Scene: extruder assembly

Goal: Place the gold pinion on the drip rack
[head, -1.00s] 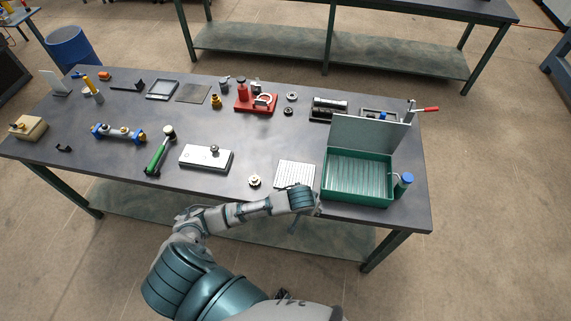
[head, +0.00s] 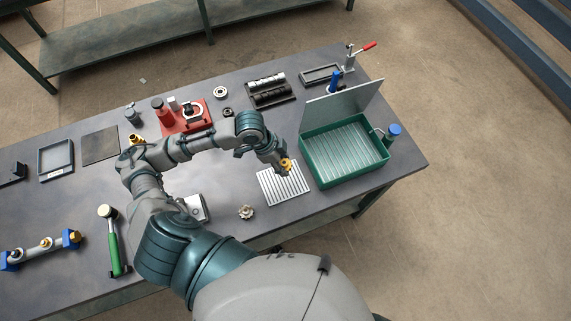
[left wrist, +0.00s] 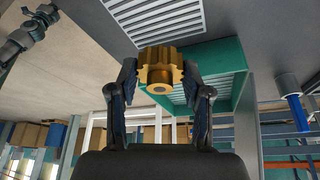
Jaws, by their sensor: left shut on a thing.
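My left gripper (head: 284,167) is shut on the gold pinion (head: 287,163), a small toothed gear. In the left wrist view the pinion (left wrist: 160,70) sits between the two dark fingers of my left gripper (left wrist: 160,80), its bore facing the camera. The drip rack, a pale slotted plate (head: 284,188), lies flat on the table left of the green tub. The pinion appears over the rack's far edge, apparently held above it. The rack's slots also show at the top of the left wrist view (left wrist: 160,18). My right gripper is not in view.
The green tub (head: 344,178) with a raised lid (head: 343,103) stands right of the rack. A blue-capped bottle (head: 393,133) is beside it. A silver gear (head: 246,212) lies left of the rack. A red fixture (head: 184,117) stands farther back.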

